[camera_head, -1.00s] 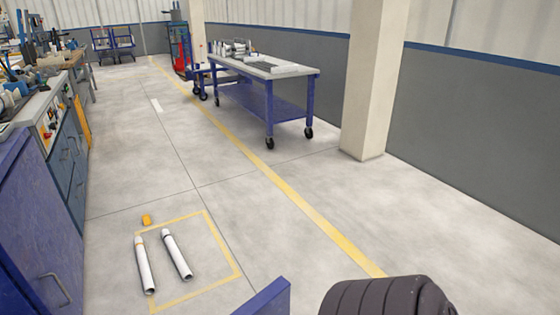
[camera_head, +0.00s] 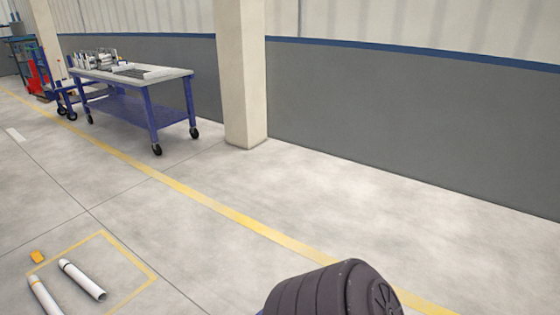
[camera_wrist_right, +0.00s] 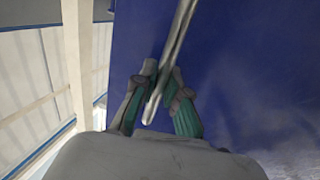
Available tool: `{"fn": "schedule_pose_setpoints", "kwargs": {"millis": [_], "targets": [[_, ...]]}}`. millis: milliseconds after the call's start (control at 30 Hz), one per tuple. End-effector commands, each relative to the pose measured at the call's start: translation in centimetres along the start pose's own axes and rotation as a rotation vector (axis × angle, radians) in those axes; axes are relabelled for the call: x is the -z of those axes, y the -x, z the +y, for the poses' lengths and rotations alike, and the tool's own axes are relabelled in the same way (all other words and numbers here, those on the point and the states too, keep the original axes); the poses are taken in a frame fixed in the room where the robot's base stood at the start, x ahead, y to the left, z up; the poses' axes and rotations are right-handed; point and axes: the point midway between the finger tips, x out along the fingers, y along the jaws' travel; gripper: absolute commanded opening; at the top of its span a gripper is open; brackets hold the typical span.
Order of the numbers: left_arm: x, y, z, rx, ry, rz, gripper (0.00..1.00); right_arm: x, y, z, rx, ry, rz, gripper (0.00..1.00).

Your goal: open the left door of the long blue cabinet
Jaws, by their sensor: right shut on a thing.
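In the right wrist view, a blue door panel (camera_wrist_right: 235,60) fills the middle and right. A long grey metal handle (camera_wrist_right: 183,28) runs down across it at a slant. My right gripper (camera_wrist_right: 161,92) is shut on the handle, with one finger on each side of it. In the head view, the gripper and the handle are out of sight; only a dark rounded link of my arm shows at the bottom. The rest of the cabinet is outside the head view. My left gripper is in no view.
A blue wheeled table (camera_head: 155,78) with parts on it stands at the far left, beside a beige pillar (camera_head: 240,75). White pipes (camera_head: 82,280) and a small orange piece (camera_head: 38,257) lie on the floor at lower left. The floor (camera_head: 330,205) towards the grey wall is clear.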

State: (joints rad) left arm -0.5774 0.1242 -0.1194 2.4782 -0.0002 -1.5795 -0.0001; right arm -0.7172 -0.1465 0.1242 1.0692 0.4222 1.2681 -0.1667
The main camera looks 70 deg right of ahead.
Motion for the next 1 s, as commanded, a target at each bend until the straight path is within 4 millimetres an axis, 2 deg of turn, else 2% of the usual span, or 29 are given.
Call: {"fn": "schedule_pose_setpoints", "kwargs": {"millis": [100, 633, 667, 800, 1000], "targets": [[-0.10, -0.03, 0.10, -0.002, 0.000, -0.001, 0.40, -0.13, 0.48, -0.85, 0.021, -0.007, -0.004, 0.00], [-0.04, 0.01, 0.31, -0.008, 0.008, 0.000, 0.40, -0.05, 0.77, -1.02, 0.029, -0.007, -0.002, 0.00], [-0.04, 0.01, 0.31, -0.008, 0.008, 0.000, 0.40, -0.05, 0.77, -1.01, 0.029, -0.007, -0.002, 0.17], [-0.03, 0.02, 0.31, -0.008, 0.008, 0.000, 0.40, -0.02, 0.74, -0.88, 0.027, -0.006, -0.001, 0.38], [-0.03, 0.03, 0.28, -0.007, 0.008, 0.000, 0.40, 0.01, 0.74, -0.71, 0.024, -0.004, 0.000, 0.38]]}}
